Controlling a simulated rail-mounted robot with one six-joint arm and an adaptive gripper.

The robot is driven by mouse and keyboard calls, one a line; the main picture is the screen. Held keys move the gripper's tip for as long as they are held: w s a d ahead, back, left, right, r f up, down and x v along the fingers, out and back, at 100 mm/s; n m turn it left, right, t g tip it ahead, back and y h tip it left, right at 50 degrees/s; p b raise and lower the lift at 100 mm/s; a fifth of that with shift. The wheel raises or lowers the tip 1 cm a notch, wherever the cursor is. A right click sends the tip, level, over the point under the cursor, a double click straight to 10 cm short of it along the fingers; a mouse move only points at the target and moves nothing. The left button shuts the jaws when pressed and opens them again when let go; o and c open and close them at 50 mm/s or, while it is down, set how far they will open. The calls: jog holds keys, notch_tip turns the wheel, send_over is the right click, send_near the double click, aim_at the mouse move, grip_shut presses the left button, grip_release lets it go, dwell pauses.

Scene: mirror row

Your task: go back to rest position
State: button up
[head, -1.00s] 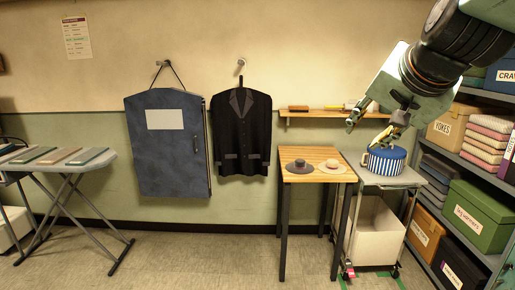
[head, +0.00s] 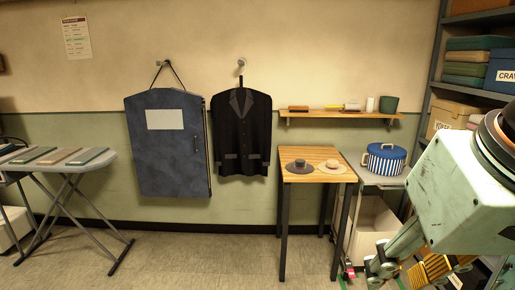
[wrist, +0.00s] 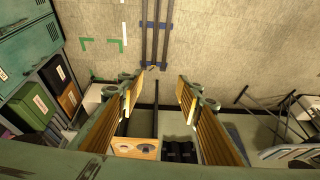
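My gripper (head: 405,272) hangs low at the lower right of the head view, in front of the cart and the shelves. In the wrist view its two yellow-padded fingers (wrist: 160,100) stand wide apart with nothing between them, so it is open and empty. The blue-and-white striped round box (head: 386,160) with a blue lid sits upright on the cart top (head: 372,180), apart from my gripper. My arm hides part of the cart and the lower shelves.
A wall shelf (head: 340,115), a hanging dark jacket (head: 241,133) and a blue garment bag (head: 168,155) are behind. An ironing board (head: 75,163) stands left. The floor at centre-left is clear.

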jog(key=shift+n+g, duration=0.3)
jog(key=shift+n, duration=0.1)
jog(key=s, duration=0.1)
jog(key=s+f, duration=0.1)
jog(key=s, duration=0.2)
jog(key=shift+s+d+f, duration=0.25)
jog(key=shift+d+f, duration=0.05)
jog(key=shift+f, duration=0.05)
dwell(0.5)
